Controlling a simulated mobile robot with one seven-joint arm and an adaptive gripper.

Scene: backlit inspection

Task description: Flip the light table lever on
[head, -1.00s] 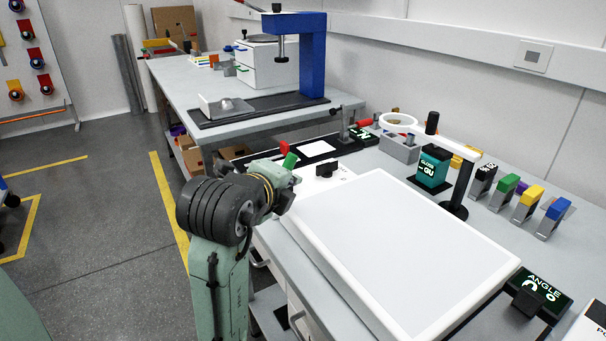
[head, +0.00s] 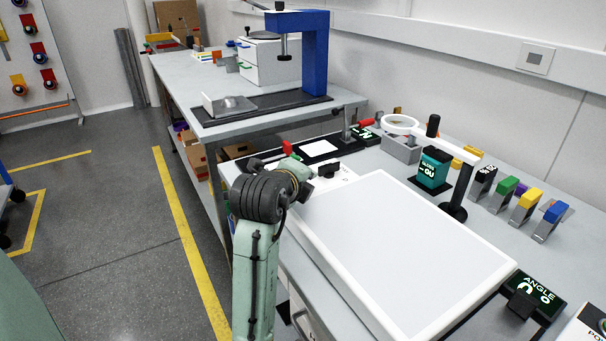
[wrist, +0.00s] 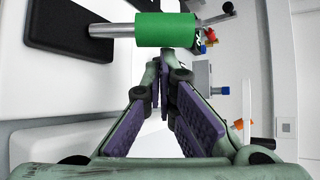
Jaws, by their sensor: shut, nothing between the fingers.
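The light table (head: 405,245) is a white slab with a pale panel at the right of my arm. Its panel looks plain grey-white, and I cannot tell whether it is lit. At its far left corner is a dark block (head: 328,170). In the wrist view the lever's green grip (wrist: 165,31) sits on a metal rod that runs left to a dark base (wrist: 68,25). In the head view the green grip is hidden. My gripper (wrist: 165,62) is shut and empty, its fingertips just below the green grip in the wrist picture. Contact cannot be told.
A ring lamp (head: 400,124) on a stand and a teal box (head: 434,168) stand behind the table. Several coloured clamps (head: 525,203) line the right. An angle display (head: 532,295) sits at the front right. A blue press (head: 313,55) stands on the far bench.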

